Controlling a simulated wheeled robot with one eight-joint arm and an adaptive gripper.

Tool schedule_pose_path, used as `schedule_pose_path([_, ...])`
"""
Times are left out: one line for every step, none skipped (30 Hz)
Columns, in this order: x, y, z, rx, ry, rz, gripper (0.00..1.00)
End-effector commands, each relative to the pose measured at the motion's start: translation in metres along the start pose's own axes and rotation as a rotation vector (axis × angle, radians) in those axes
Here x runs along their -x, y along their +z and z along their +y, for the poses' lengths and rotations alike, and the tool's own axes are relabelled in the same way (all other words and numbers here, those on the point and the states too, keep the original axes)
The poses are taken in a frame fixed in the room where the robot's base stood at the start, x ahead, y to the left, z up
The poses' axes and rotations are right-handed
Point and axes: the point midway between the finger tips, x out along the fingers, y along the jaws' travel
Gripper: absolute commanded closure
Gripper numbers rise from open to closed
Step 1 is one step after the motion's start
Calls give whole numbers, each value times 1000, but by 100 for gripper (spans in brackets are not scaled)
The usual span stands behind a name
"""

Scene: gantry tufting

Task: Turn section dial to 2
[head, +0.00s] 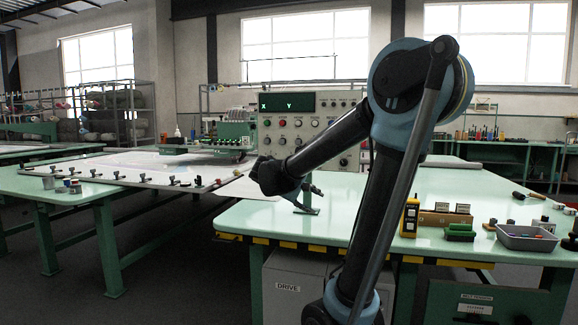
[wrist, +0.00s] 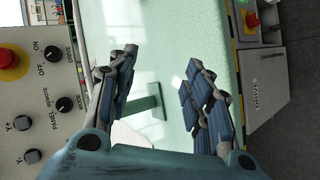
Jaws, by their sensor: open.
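The grey control panel (head: 285,125) stands on the far side of the green table, with a dark display showing X and Y above rows of knobs and buttons. Its labels are too small to read in the head view, so I cannot tell which knob is the section dial. The wrist view shows part of the panel (wrist: 40,115) sideways, with a black ON/OFF drive knob (wrist: 52,53) and a black PANEL/REMOTE mode knob (wrist: 65,104). No section label is readable there. My gripper (wrist: 161,58) is open and empty, apart from the panel, its fingers over the pale tabletop.
A red stop button (wrist: 8,58) and Y+ and Y- buttons (wrist: 24,123) are on the panel near my gripper's left side. A white DRIVE box (head: 292,287) is under the table. A grey tray (head: 526,238) and a yellow pendant (head: 410,217) sit at the right.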

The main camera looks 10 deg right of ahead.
Motion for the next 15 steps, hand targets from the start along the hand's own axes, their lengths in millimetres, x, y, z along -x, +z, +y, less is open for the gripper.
schedule_pose_path([5, -20, 5, 18, 42, 17, 54])
schedule_pose_path([8, -31, 9, 28, 69, 25, 54])
schedule_pose_path([12, -45, 13, 40, 106, 37, 54])
schedule_pose_path([15, -55, 17, 49, 133, 46, 54])
schedule_pose_path([19, -66, 19, 58, 160, 55, 54])
schedule_pose_path([24, -80, 22, 69, 197, 68, 54])
schedule_pose_path([28, -91, 24, 76, 224, 78, 54])
schedule_pose_path([33, -102, 26, 84, 251, 88, 54])
schedule_pose_path([40, -116, 28, 94, 288, 101, 54])
schedule_pose_path([45, -126, 29, 100, 314, 111, 54])
schedule_pose_path([50, -137, 30, 107, 341, 121, 54])
schedule_pose_path([57, -150, 31, 114, 376, 134, 54])
schedule_pose_path([63, -159, 31, 120, 400, 144, 54])
schedule_pose_path([68, -168, 31, 124, 424, 152, 54])
schedule_pose_path([75, -178, 31, 129, 453, 163, 54])
